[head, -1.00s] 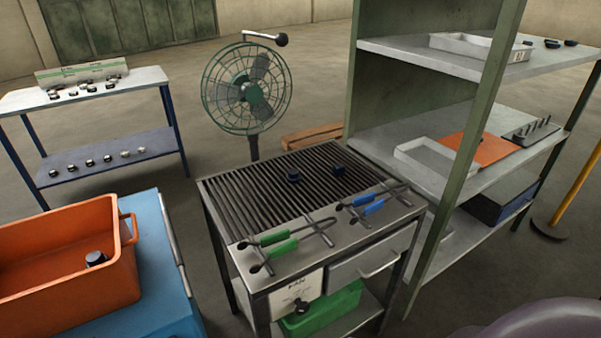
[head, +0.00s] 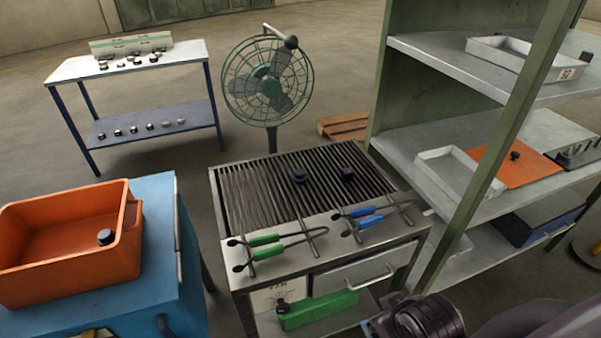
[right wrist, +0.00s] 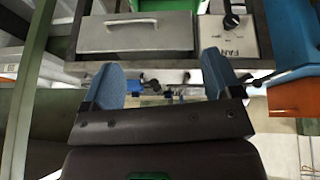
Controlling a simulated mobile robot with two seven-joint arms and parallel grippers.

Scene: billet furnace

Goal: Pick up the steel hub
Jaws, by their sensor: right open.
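Several hub-like parts are in the head view; I cannot tell which one is the steel hub. Two dark hubs, a left one (head: 300,176) and a right one (head: 347,174), sit on the slatted grate (head: 245,195). Another dark hub (head: 105,237) is in the orange bin (head: 50,285). A small dark part (head: 515,155) sits on the orange mat (head: 500,172). Small metallic parts (head: 133,57) stand on the back left bench. My right gripper (right wrist: 160,82) is open and empty, facing the grate table's front with its drawer (right wrist: 135,35). My left gripper is not in view.
Green-handled tongs (head: 265,239) and blue-handled tongs (head: 365,211) lie along the grate table's front. A green box (head: 320,310) is below. A fan (head: 270,85) stands behind. A tall green shelf rack (head: 500,130) with trays is at right, a blue cart (head: 160,215) at left.

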